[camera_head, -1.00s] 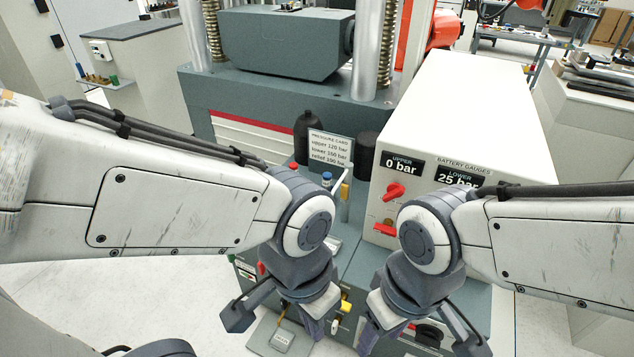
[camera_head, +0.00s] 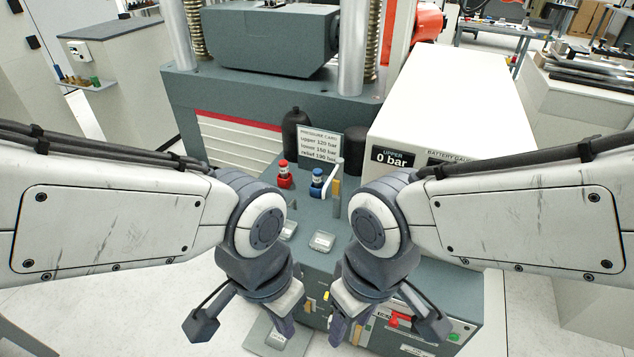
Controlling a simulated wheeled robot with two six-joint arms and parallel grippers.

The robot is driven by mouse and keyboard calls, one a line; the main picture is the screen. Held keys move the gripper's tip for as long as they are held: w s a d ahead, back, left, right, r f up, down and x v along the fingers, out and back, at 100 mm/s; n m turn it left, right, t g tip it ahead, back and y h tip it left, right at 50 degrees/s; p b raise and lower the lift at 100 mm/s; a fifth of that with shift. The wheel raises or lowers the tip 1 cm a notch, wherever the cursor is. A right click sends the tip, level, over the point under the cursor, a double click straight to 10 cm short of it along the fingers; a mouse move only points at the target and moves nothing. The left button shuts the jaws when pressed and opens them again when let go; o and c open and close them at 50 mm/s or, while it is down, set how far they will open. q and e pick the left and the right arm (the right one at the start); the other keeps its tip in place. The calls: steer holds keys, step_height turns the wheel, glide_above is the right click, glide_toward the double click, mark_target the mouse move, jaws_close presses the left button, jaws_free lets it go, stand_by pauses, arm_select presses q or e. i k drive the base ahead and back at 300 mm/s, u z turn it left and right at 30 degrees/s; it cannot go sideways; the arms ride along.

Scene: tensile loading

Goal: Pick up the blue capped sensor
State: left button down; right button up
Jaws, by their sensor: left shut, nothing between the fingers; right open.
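The blue capped sensor (camera_head: 317,183) stands upright on the grey bench top, near the middle of the view. A red capped sensor (camera_head: 284,175) stands just to its left. My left gripper (camera_head: 287,327) and my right gripper (camera_head: 348,336) hang side by side in front of the bench, nearer to me and lower in the picture than the sensors. The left gripper is shut and empty. The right gripper is open. Neither touches a sensor.
A pressure card (camera_head: 318,145) stands behind the sensors, between dark cylinders. A pale lever stands close right of the blue sensor. The white gauge box (camera_head: 450,100) rises on the right. A small labelled plate (camera_head: 322,241) lies on the bench between my arms.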

mark_target(317, 173)
steer(key=i, duration=0.9)
steer(key=u, duration=0.85)
